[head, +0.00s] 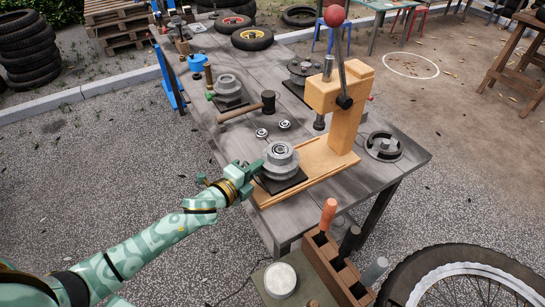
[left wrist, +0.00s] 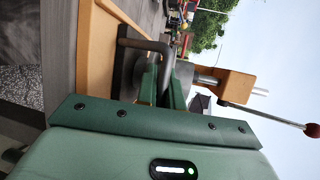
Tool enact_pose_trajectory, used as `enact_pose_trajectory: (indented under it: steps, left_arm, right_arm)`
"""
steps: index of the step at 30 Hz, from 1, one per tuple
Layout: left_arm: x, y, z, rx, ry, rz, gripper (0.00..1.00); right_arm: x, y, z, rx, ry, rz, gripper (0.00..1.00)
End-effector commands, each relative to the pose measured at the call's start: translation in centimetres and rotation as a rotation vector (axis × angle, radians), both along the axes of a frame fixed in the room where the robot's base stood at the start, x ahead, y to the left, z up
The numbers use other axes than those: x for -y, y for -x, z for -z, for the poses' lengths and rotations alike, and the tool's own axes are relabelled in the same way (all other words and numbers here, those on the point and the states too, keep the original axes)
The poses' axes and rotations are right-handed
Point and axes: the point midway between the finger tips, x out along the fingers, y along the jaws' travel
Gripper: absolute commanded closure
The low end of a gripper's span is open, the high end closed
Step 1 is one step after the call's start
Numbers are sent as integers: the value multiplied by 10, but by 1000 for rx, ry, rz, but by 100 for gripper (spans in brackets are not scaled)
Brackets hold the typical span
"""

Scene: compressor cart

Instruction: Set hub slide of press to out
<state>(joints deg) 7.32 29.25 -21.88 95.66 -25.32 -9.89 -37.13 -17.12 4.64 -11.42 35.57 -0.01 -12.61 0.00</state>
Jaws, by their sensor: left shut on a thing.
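The orange press (head: 343,110) stands on the grey table, its lever raised with a red ball on top. Its hub slide, a dark plate (head: 290,182), sits near the front-left end of the press base and carries a grey stepped hub (head: 282,160). The hub is in front of the ram (head: 320,122), not under it. My left gripper (head: 255,168) is at the slide's left side. In the left wrist view its green fingers (left wrist: 163,85) are shut on a bent metal slide handle (left wrist: 147,44). My right gripper is not in view.
A hammer (head: 266,103), small bearings (head: 284,124) and another hub (head: 228,85) lie behind the slide. A round grey part (head: 384,146) is to the right. A wooden tool rack (head: 325,255) and white tub (head: 281,280) stand in front, beside a bicycle wheel (head: 455,285).

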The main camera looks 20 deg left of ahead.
Motion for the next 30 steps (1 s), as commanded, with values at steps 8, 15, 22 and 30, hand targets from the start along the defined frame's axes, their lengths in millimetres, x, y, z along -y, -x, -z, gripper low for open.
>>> enact_pose_trajectory:
  steps: [8,15,22,30]
  left_arm:
    - [-5,7,2,-3,-1,0,100]
    - [-5,7,3,-4,-2,-1,74]
    - [-5,6,1,-2,-1,0,69]
    - [-10,28,-4,-2,1,1,69]
  right_arm:
    - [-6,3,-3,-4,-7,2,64]
    - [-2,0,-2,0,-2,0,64]
    - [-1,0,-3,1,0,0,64]
    - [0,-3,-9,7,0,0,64]
